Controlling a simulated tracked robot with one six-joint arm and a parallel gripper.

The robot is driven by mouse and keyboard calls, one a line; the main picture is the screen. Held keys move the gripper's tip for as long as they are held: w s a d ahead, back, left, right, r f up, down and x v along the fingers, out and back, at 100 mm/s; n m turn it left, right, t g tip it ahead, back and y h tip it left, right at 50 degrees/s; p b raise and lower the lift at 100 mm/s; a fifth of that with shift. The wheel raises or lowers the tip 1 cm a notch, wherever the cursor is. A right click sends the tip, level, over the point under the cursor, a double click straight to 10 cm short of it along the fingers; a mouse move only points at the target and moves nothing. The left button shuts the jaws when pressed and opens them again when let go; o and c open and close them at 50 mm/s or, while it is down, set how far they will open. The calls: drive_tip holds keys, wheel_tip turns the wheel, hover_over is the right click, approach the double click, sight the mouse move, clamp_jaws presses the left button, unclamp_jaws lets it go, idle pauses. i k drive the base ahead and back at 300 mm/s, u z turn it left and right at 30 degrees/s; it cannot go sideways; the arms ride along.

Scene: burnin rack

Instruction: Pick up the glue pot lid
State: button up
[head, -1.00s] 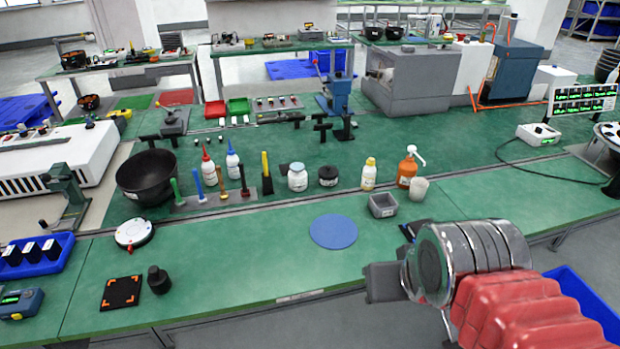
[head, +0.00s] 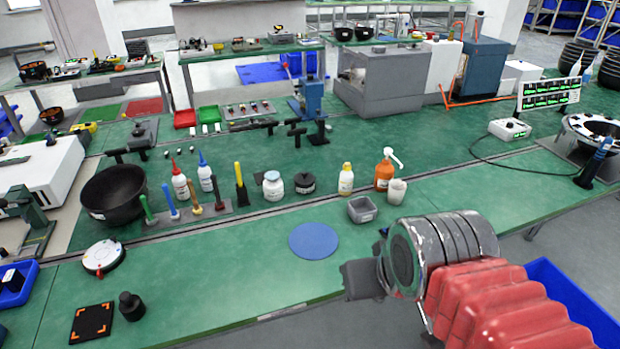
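A short black lidded pot (head: 305,183) with a pale label stands upright on the green bench, just right of a white jar (head: 273,188) with a pale top. I cannot tell for sure which of the two is the glue pot; each seems to have its lid on. My gripper (head: 362,280) shows only in part, as dark grey pieces at the left end of my arm, over the bench's front edge. It is well in front of the pots and touches neither. Its fingers are mostly hidden behind the wrist, so its opening does not show.
A blue round mat (head: 314,241) and a grey square bin (head: 362,209) lie between my gripper and the pots. A yellow-capped bottle (head: 346,180), an orange pump bottle (head: 384,172) and a white cup (head: 396,191) stand right of them. A black bowl (head: 113,197) is left.

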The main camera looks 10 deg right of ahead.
sight(304, 178)
drive_tip(key=i, duration=0.9)
drive_tip(key=u, duration=0.05)
drive_tip(key=k, duration=0.5)
drive_tip(key=u, duration=0.5)
drive_tip(key=i, duration=0.45)
